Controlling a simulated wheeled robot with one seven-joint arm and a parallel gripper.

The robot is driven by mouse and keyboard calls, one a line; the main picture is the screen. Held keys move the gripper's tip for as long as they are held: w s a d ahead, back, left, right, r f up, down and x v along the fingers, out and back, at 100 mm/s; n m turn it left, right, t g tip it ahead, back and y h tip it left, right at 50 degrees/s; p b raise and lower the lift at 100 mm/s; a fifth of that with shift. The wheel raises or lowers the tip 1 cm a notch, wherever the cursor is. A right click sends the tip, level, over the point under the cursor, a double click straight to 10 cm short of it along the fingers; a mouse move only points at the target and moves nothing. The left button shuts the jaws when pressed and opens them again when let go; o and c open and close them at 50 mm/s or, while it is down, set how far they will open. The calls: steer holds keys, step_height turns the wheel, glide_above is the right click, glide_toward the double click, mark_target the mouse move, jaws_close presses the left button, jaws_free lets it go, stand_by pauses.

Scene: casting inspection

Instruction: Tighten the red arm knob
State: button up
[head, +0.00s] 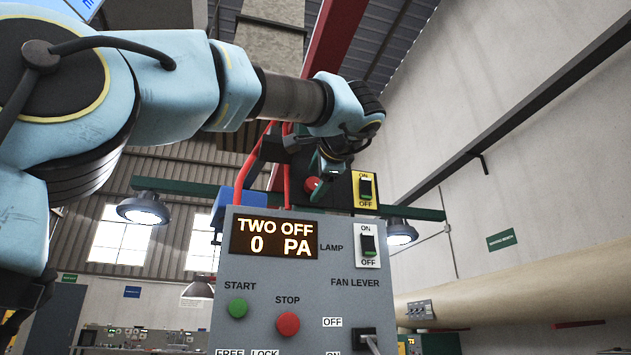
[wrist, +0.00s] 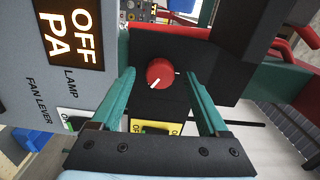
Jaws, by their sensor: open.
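The red arm knob (wrist: 160,72) is round, with a white pointer mark towards its lower left in the wrist view. It sits on a dark block above the grey control panel. In the head view the knob (head: 312,183) shows small, just left of my gripper's end. My gripper (wrist: 160,76) is open, with one teal finger on each side of the knob in the wrist picture. No finger contact with the knob is visible, and I cannot tell the depth between them. In the head view my gripper (head: 328,172) partly covers the dark block.
A yellow ON/OFF switch plate (head: 365,190) is close beside the knob. The grey control panel (head: 225,300) below has a lamp switch (head: 368,245), a green start button (head: 237,307) and a red stop button (head: 288,323). Red cables (head: 287,165) and a green beam (head: 425,213) are nearby.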

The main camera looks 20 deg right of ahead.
steer(key=s+a+b, duration=0.1)
steer(key=s+b, duration=0.1)
steer(key=s, duration=0.8)
steer(key=shift+a+b, duration=0.15)
steer(key=shift+b, duration=0.15)
steer(key=shift+s, duration=0.1)
